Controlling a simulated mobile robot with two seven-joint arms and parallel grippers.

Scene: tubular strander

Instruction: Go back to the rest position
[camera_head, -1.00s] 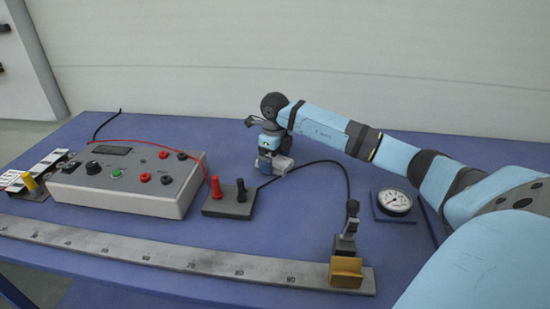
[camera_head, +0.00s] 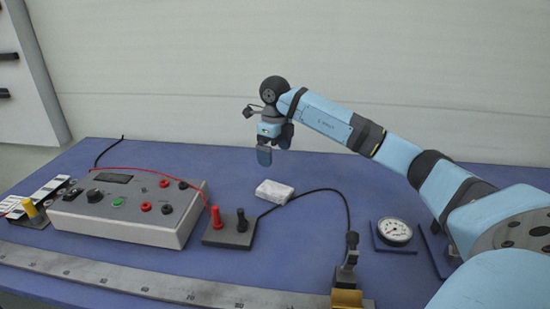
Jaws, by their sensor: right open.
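My right gripper (camera_head: 275,149) hangs from the arm that comes in from the right. It is open and empty, above the back part of the blue table (camera_head: 330,170). A small white block (camera_head: 274,192) lies on the table below it, apart from the fingers. My left gripper is not in view.
A grey control box (camera_head: 130,207) with a red lead stands at the left. A terminal block (camera_head: 230,228) with red and black posts is at the middle. A ruler (camera_head: 130,278) runs along the front, with a clamp (camera_head: 346,275) at its right end. A dial gauge (camera_head: 394,231) lies at the right.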

